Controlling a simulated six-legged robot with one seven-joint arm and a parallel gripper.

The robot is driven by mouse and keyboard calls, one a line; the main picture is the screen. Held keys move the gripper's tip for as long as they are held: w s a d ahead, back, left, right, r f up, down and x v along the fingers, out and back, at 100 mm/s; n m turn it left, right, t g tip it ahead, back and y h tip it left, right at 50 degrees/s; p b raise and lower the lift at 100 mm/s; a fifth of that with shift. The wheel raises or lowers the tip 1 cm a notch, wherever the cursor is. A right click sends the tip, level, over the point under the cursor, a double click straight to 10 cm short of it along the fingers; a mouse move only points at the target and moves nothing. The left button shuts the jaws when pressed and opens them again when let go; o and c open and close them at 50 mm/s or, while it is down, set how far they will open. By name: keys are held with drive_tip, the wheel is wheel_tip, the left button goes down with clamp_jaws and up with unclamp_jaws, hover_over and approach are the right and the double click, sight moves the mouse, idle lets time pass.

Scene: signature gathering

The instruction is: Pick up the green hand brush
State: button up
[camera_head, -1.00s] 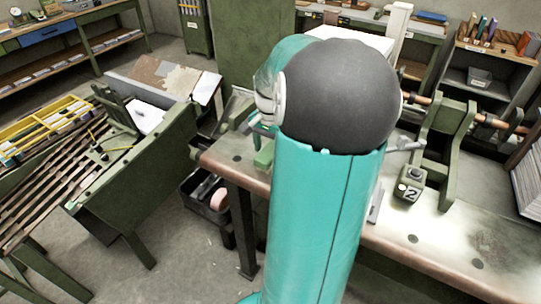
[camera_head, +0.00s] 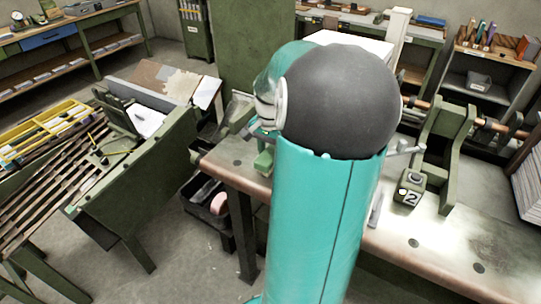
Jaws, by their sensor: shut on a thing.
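My teal arm with its dark round joint fills the middle of the view and covers much of the workbench (camera_head: 420,262). A small part of my gripper (camera_head: 262,136) shows at the left of the arm, above the bench's left end. It is shut on a green piece, which I take to be the green hand brush (camera_head: 263,162). Only a short block of the brush shows; the rest and the fingertips are hidden behind my arm. I cannot tell whether the brush touches the bench top.
A numbered green box (camera_head: 409,187) and a green upright bracket (camera_head: 446,145) stand on the bench to the right. A black bin (camera_head: 207,205) is under the bench's left end. A slatted green table (camera_head: 75,175) stands at left, with open floor between.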

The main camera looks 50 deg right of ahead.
wheel_tip(320, 180, up, 2)
drive_tip(key=shift+r, duration=0.15)
drive_tip(key=s+a+r, duration=0.2)
drive_tip(key=s+r, duration=0.3)
drive_tip(key=s, duration=0.1)
drive_tip(key=s+a+r, duration=0.2)
drive_tip(key=s+r, duration=0.3)
drive_tip(key=s, duration=0.2)
drive_tip(key=shift+a, duration=0.3)
drive_tip(key=shift+s, duration=0.1)
